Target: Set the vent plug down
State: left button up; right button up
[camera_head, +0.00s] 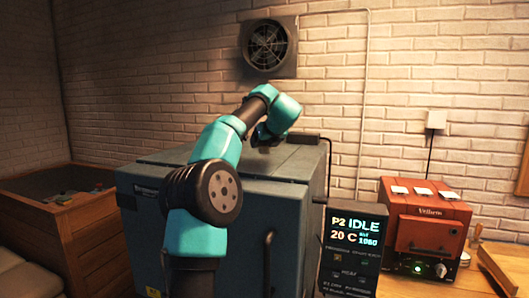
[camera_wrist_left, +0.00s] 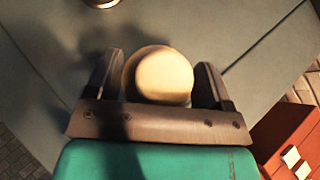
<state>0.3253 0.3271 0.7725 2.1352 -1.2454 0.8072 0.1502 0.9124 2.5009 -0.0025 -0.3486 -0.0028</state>
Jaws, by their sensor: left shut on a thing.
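The vent plug (camera_wrist_left: 163,76) is a pale, round-topped piece in the left wrist view. It sits between the two dark fingers of my left gripper (camera_wrist_left: 160,85), which is shut on it. In the head view my left gripper (camera_head: 264,138) is over the top of the large blue-grey kiln (camera_head: 290,190), partly hidden behind my own arm. The plug cannot be made out there. A small pale round thing (camera_wrist_left: 102,3) shows at the top edge of the left wrist view, on or above the grey lid. My right gripper is not in view.
A control box (camera_head: 352,245) reading IDLE and 20 C stands at the kiln's right. A small red kiln (camera_head: 426,228) with white pieces on top is further right. A wooden box (camera_head: 95,225) is at left. A wall fan (camera_head: 268,46) is behind. Much of the grey lid is bare.

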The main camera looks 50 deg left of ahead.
aim_at(265, 150)
pick_arm(q)
jog(key=shift+f, duration=0.1)
jog(key=shift+f, duration=1.65)
jog(key=shift+f, duration=0.1)
jog(key=o, duration=1)
jog(key=shift+d+r, duration=0.15)
jog(key=shift+r, duration=0.05)
jog(key=v, duration=1.1)
jog(key=shift+s+d+r, duration=0.15)
jog(key=shift+d+r, duration=0.1)
jog(key=shift+d, duration=0.05)
